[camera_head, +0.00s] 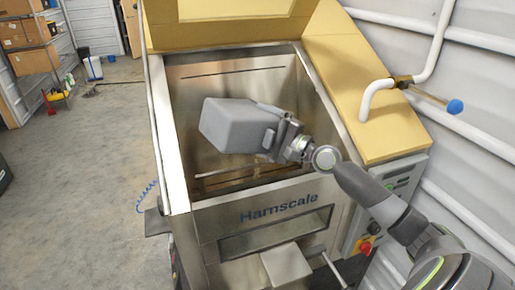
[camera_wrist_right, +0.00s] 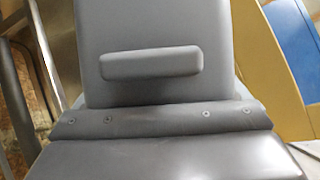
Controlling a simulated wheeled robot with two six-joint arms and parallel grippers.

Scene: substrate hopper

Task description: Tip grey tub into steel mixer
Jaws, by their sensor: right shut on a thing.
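The grey tub (camera_head: 228,126) is held over the open steel mixer (camera_head: 178,150), inside the outline of its rim in the head view. The tub lies tilted, with closed grey faces towards the camera; its mouth and contents are hidden. My right gripper (camera_head: 273,136) is shut on the tub from its right side. In the right wrist view, the tub's grey wall (camera_wrist_right: 150,25) with a raised bar fills the middle. My left gripper is not in view.
A yellow sloped housing (camera_head: 350,75) and a pipe with a blue-ended lever (camera_head: 430,97) stand right of the mixer. A control panel with a red button (camera_head: 366,247) is at lower right. Open concrete floor (camera_head: 80,170) lies to the left.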

